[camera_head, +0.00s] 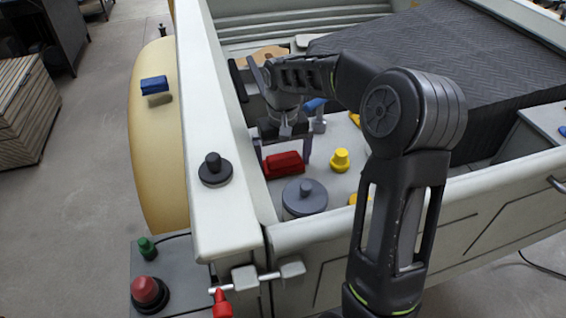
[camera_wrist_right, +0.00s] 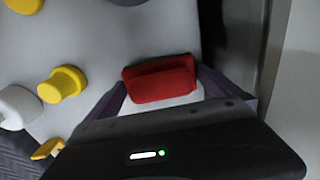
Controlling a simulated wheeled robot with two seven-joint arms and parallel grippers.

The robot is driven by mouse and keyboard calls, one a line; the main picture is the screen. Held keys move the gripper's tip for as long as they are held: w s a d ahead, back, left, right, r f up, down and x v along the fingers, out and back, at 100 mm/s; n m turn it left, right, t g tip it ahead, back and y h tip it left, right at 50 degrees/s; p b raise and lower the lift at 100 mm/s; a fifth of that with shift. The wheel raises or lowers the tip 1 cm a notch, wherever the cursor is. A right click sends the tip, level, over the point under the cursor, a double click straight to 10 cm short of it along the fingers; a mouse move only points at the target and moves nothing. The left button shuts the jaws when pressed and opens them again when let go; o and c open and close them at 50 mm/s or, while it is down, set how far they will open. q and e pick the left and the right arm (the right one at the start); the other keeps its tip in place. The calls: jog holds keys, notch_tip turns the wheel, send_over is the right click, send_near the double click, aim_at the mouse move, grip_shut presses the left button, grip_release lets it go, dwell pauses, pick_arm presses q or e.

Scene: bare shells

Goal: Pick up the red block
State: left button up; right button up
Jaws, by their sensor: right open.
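The red block (camera_head: 284,164) lies on the pale floor of the truck-bed-like enclosure, close to its left wall. It also shows in the right wrist view (camera_wrist_right: 160,80), near the middle, below the gripper. My right gripper (camera_head: 284,155) reaches down over the block from behind. Its two fingers are spread, one near each end of the block. In the right wrist view the open fingers (camera_wrist_right: 172,92) flank the block's near side; whether they touch it I cannot tell. My left gripper is not in view.
A yellow knob-shaped piece (camera_head: 340,160) stands right of the block, and a grey round lidded piece (camera_head: 304,197) stands in front. The enclosure's pale left wall (camera_head: 205,120) rises close by. A dark quilted cover (camera_head: 450,60) lies at the back right.

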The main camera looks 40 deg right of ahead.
aim_at(283, 156)
jog(key=shift+c, duration=0.6)
jog(key=c, duration=1)
jog(key=shift+o, duration=0.2)
notch_tip(283, 156, up, 10)
jog(key=shift+r, duration=0.1)
